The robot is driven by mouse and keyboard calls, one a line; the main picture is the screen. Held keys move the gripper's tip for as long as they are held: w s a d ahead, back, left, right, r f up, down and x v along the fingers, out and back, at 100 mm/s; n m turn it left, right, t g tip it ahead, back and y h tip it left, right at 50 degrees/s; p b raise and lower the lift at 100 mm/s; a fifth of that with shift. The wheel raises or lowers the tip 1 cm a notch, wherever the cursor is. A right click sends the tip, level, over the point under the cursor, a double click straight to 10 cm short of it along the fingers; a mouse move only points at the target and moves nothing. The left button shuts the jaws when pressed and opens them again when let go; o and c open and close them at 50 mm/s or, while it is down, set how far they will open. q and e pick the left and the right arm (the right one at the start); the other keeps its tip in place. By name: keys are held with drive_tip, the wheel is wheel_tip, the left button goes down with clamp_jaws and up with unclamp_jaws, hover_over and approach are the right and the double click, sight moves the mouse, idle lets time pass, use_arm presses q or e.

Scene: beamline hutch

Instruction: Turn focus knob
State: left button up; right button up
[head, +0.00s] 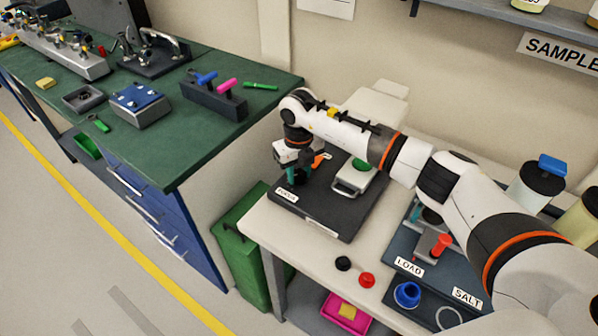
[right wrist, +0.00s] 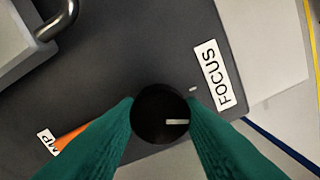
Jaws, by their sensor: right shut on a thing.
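The focus knob (right wrist: 158,113) is a round black knob with a pale line on its top, lying between the fingers in the right wrist view. The line points to the right in that picture. A small pale tick (right wrist: 193,89) is on the dark base beside it, a little off the line's direction. My right gripper (head: 291,173) has its green fingertips shut on the knob from both sides. The FOCUS label (right wrist: 214,75) is on the dark base (head: 330,215) near the knob. The knob is hidden in the head view. My left gripper is not in view.
An orange lever (head: 321,158) stands close to my right gripper, by a partly hidden label ending in MP. A white part with a metal handle (head: 352,187) is on the same base. A black cap (head: 343,263) and a red cap (head: 367,280) lie on the white table.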

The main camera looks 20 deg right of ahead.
sight(299, 174)
drive_tip(key=shift+m, duration=2.1)
drive_tip(key=o, duration=1)
wheel_tip(299, 174, up, 12)
drive_tip(key=b, duration=0.3)
